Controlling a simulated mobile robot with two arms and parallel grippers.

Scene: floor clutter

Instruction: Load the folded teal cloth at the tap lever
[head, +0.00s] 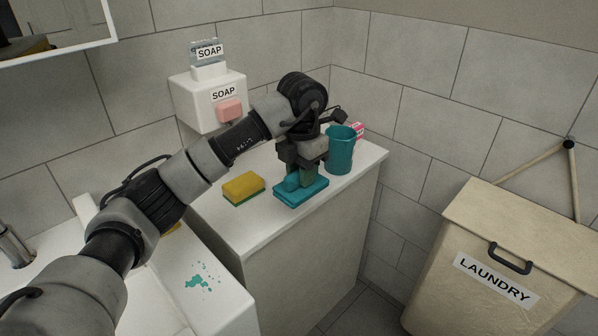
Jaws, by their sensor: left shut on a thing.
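The folded teal cloth (308,191) lies on the white counter. My left gripper (297,178) reaches down over it from above and is shut on part of the cloth, which bunches up between the fingers. The cloth's lower part looks flat and appears to be at the counter top. A metal tap (14,246) shows at the far left edge by the white basin; its lever cannot be made out. My right gripper is not in view.
A yellow and green sponge (243,189) lies left of the cloth. A teal cup (341,150) stands behind it, with a pink box (357,130) beyond. A soap dispenser (208,100) is on the wall. Teal spots (202,280) mark the basin edge. A laundry hamper (470,250) stands right.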

